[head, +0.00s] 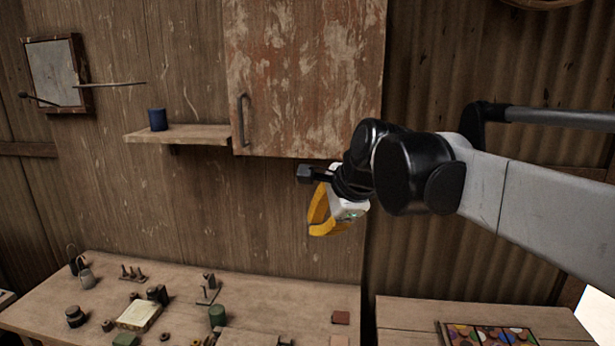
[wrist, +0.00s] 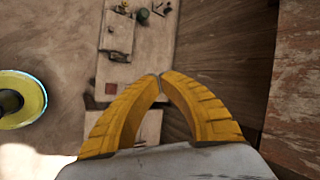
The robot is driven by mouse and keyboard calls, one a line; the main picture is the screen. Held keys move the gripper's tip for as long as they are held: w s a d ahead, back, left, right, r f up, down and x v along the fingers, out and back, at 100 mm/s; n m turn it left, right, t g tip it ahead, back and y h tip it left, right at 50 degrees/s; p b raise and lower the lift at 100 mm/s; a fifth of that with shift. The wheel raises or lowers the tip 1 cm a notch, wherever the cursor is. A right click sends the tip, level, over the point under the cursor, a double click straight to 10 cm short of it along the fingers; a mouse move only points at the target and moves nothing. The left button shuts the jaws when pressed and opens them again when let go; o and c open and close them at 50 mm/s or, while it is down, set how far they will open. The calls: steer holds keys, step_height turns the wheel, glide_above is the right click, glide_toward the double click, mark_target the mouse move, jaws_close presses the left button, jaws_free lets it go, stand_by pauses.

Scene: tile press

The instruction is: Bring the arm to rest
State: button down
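My arm reaches in from the right in the head view, held up in the air in front of the wooden wall. My gripper (head: 316,230) has yellow fingers and hangs below the lower edge of the wall cabinet (head: 305,75), above the workbench level. In the wrist view the two fingertips of my gripper (wrist: 160,76) meet, with nothing seen between them. The gripper is shut and empty.
The workbench (head: 75,290) below holds several small parts, jars and blocks. A second table (head: 400,312) with a tray of coloured tiles (head: 490,336) stands at the right. A shelf (head: 195,134) with a blue cup (head: 157,119) is left of the cabinet.

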steer(key=s+d+f+n+h+b, duration=0.1)
steer(key=s+d+f+n+b, duration=0.4)
steer(key=f, duration=0.6)
steer(key=s+d+f+n+h+b, duration=0.1)
steer(key=s+d+f+n+b, duration=0.3)
steer(key=s+d+f, duration=0.3)
steer(key=s+d+f+n+h+b, duration=0.2)
steer(key=s+d+f+n+b, duration=0.3)
steer(key=s+f, duration=0.5)
step_height(320, 180, down, 6)
steer(key=shift+s+d+n+b, duration=0.2)
steer(key=shift+d+n+b, duration=0.1)
steer(key=shift+d+b, duration=0.35)
steer(key=shift+a+t, duration=0.1)
steer(key=shift+t, duration=0.2)
